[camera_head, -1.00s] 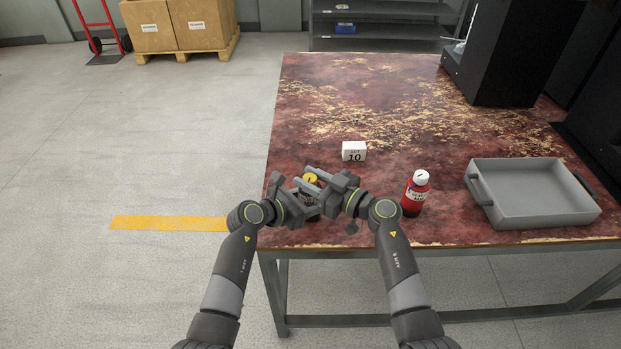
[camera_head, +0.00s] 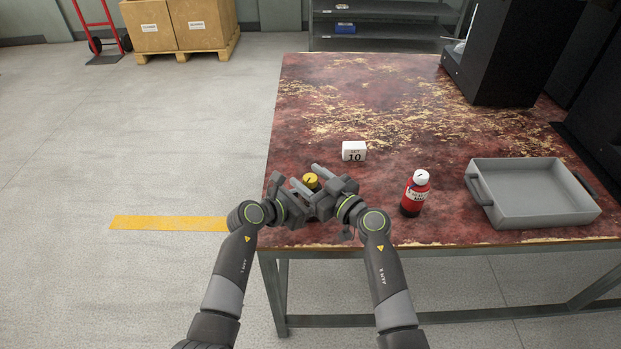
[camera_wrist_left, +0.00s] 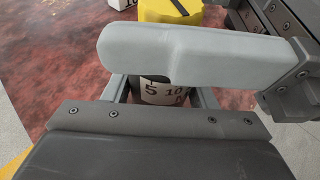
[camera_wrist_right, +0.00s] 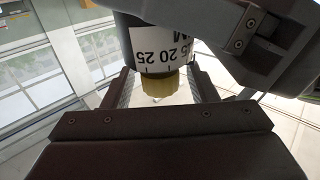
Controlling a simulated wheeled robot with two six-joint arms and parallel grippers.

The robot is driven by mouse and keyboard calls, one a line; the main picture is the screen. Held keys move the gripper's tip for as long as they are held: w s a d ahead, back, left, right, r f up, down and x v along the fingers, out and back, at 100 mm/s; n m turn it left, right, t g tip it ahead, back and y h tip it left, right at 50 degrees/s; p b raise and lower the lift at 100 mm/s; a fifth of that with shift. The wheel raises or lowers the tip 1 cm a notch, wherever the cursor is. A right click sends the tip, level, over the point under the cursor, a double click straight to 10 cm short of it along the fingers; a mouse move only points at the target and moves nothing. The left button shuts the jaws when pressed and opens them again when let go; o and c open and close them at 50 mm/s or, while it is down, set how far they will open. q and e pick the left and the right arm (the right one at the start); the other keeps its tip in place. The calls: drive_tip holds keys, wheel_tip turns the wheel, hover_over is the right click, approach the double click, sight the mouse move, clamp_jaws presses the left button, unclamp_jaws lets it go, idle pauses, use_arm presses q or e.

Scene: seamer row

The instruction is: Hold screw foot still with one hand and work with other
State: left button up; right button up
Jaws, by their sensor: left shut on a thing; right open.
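The screw foot shows a yellow top (camera_head: 311,180) between my two grippers near the table's front left corner. My left gripper (camera_head: 299,187) is shut on it. In the left wrist view, its white numbered scale (camera_wrist_left: 162,92) lies between the fingers, partly hidden by a grey finger in front, with the yellow top (camera_wrist_left: 170,12) beyond. My right gripper (camera_head: 322,180) is open close on the right. In the right wrist view, its fingers stand on either side of a brass-coloured end (camera_wrist_right: 168,87) below the white scale (camera_wrist_right: 163,48); I cannot tell whether they touch it.
A red bottle with a white cap (camera_head: 415,193) stands just right of my right gripper. A small white date block (camera_head: 354,151) sits behind the grippers. A grey tray (camera_head: 532,213) lies at the right. A black machine (camera_head: 505,50) stands at the back right. The table's back left is clear.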

drive_tip(key=v, duration=1.2)
drive_tip(key=w+a+n+g+y, duration=0.1)
drive_tip(key=w+a, duration=0.1)
drive_tip(key=w, duration=0.1)
drive_tip(key=w+a+n+g+y, duration=0.1)
drive_tip(key=w+a+g, duration=0.1)
drive_tip(key=w+a, duration=0.1)
drive_tip(key=w+a+n+g+y, duration=0.1)
drive_tip(key=w+a, duration=0.1)
drive_tip(key=a, duration=0.1)
drive_tip(key=shift+w+a+f+n+y, duration=0.1)
drive_tip(key=shift+w+n+y, duration=0.2)
drive_tip(key=shift+w, duration=0.1)
idle(0.3)
